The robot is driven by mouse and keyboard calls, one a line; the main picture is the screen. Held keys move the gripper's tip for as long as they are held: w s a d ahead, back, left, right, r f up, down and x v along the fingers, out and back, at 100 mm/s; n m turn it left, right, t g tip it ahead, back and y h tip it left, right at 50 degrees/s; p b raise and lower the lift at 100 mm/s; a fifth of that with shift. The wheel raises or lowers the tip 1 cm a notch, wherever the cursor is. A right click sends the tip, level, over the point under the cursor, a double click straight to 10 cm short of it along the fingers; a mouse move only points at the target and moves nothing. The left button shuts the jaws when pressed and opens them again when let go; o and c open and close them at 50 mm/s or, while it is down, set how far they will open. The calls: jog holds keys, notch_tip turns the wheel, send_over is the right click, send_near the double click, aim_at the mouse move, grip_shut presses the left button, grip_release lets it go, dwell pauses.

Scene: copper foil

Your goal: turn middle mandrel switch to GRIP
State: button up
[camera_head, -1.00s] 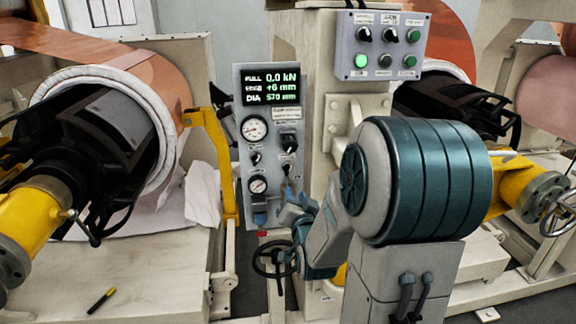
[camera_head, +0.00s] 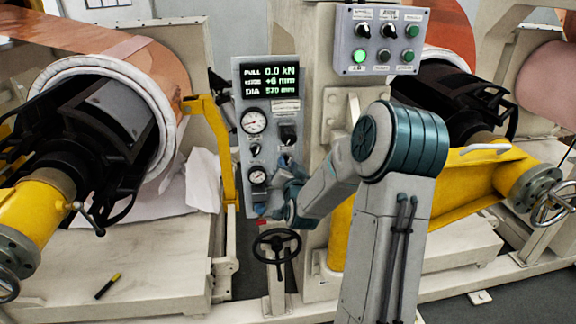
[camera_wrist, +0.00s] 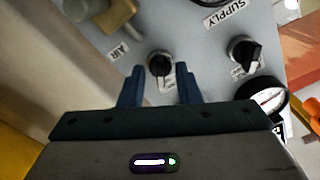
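My gripper (camera_wrist: 160,72) is open in the wrist view, its two blue fingers on either side of a small dark round knob (camera_wrist: 159,62) with a pale pointer line. The fingers seem apart from the knob; whether they reach its depth I cannot tell. A black selector knob (camera_wrist: 243,50) sits to its right, beside the SUPPLY label. In the head view the grey control panel (camera_head: 241,185) carries a display (camera_head: 270,81), two gauges and small switches. My gripper is at its lower right, partly hidden by my arm. The label under the middle knob is unreadable.
A black handwheel (camera_head: 277,247) stands below the panel. A yellow bracket (camera_head: 213,135) is at its left. A button box (camera_head: 346,60) is above right. Copper rolls on black mandrels stand at both sides. A brass-coloured part (camera_wrist: 118,20) is close to the fingers.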

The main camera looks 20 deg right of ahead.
grip_shut()
